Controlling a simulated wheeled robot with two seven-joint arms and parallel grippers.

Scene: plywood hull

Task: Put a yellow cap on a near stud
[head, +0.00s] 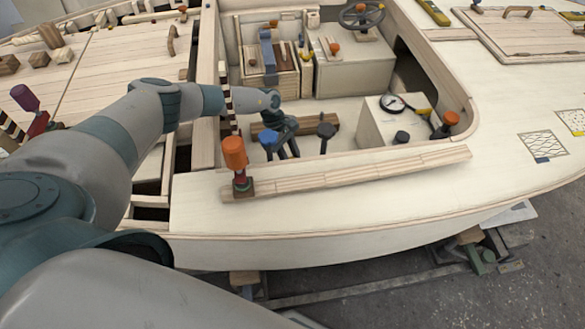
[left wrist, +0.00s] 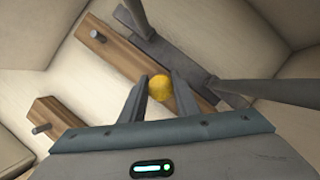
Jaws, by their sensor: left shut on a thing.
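My left gripper (left wrist: 160,82) is shut on a small round yellow cap (left wrist: 160,88), held between its fingertips. In the head view my left gripper (head: 282,145) is low inside the cockpit, and the cap cannot be made out there. In the left wrist view a grey metal stud (left wrist: 99,37) stands bare on a wooden beam (left wrist: 122,55), up and left of the cap. Another bare stud (left wrist: 41,128) stands on a second wooden piece (left wrist: 52,114) at lower left. The cap appears over the first beam; its height above it is unclear. My right gripper is not in view.
A dark bar (left wrist: 185,62) with grey rods lies close to the fingers. In the head view an orange-topped post (head: 234,153) stands on the near rim by my arm. A dark knob (head: 326,131) and a box with a gauge (head: 392,104) are to the right.

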